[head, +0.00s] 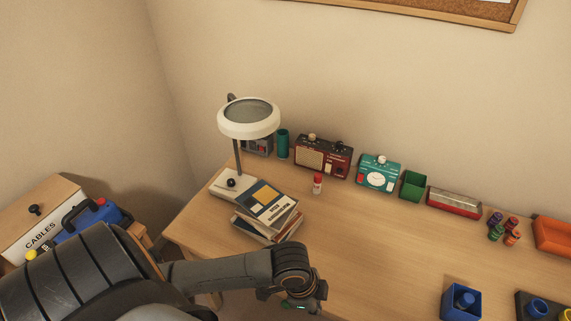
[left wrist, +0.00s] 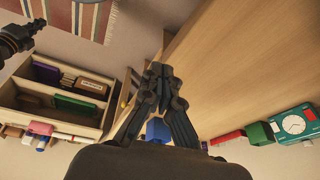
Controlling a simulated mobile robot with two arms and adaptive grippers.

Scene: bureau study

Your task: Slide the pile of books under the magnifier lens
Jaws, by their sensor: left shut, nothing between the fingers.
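The pile of books (head: 272,210) lies on the desk near its left end, in the head view. The top book has a dark cover with a yellow patch, and the books below stick out unevenly. The magnifier lens (head: 248,114) is a round glass in a white ring on a dark stem, standing behind the pile; its white base (head: 225,185) touches or nearly touches the books. My left gripper (head: 303,304) is low in the head view, in front and right of the pile, apart from it. In the left wrist view its fingers (left wrist: 159,72) are together and empty.
A red-capped bottle (head: 317,184) stands right of the pile. A red radio (head: 323,156), a teal clock radio (head: 379,173) and a green box (head: 413,186) line the wall. A blue bin (head: 461,301) is at lower right. The middle of the desk (head: 375,245) is clear.

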